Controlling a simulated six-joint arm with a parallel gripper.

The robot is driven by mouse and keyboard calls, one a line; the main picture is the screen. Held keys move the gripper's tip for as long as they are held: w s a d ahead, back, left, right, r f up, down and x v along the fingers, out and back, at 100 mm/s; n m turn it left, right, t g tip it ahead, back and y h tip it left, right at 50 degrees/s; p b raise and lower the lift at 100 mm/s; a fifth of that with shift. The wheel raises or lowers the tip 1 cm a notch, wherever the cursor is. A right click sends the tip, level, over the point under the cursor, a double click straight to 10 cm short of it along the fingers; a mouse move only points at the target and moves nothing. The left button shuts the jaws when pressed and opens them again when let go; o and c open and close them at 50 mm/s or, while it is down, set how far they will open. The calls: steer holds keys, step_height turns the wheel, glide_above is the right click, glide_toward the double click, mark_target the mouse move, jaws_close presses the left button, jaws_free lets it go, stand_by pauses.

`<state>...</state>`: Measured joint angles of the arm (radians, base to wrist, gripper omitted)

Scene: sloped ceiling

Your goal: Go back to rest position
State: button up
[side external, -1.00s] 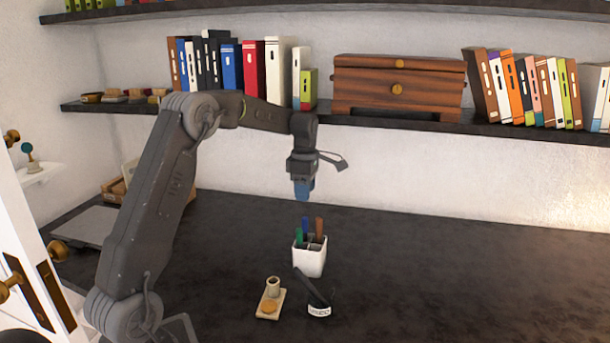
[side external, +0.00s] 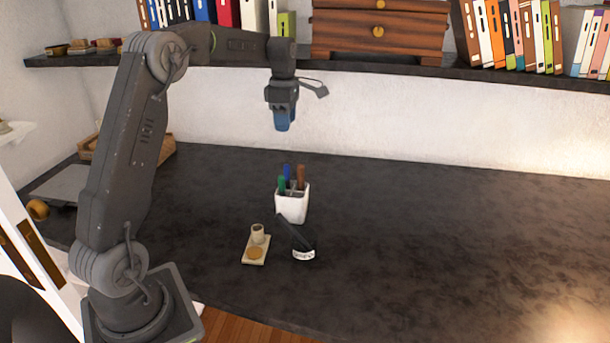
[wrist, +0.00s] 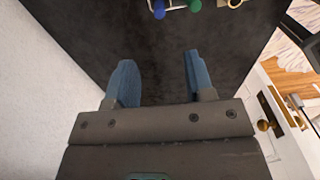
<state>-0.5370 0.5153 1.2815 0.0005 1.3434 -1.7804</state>
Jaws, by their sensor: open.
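My gripper (side external: 283,122) hangs pointing down above the dark desk (side external: 430,230), clear of everything. In the wrist view its two blue fingers (wrist: 158,80) are spread apart with nothing between them. A white pen holder (side external: 292,207) with green, blue and brown pens stands upright on the desk, below my gripper and apart from it. Ends of the blue and green pens (wrist: 194,5) show at the top edge of the wrist view.
A small tan stand (side external: 256,250) and a dark item with a white label (side external: 304,253) lie in front of the pen holder. A shelf (side external: 400,73) with books and a wooden chest (side external: 378,35) runs behind my arm. The desk's right side is clear.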

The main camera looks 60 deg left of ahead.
steer(key=s+d+r+m+t, duration=0.1)
steer(key=s+d+r+m, duration=0.4)
steer(key=d, duration=0.3)
steer(key=s+d+r+m+t, duration=0.2)
steer(key=s+d+m, duration=0.3)
steer(key=d+m, duration=0.3)
steer(key=s+d+f+m+t, duration=0.1)
steer(key=s+d+f+m, duration=0.1)
steer(key=s+d+m, duration=0.3)
steer(key=s+d+f+m+t, duration=0.1)
steer(key=s+d+f+m, duration=0.1)
steer(key=s+d+m, duration=0.3)
steer(key=s+m, duration=0.3)
steer(key=s, duration=0.2)
steer(key=shift+d+f+m+t, duration=0.2)
steer(key=shift+f+m+t, duration=0.1)
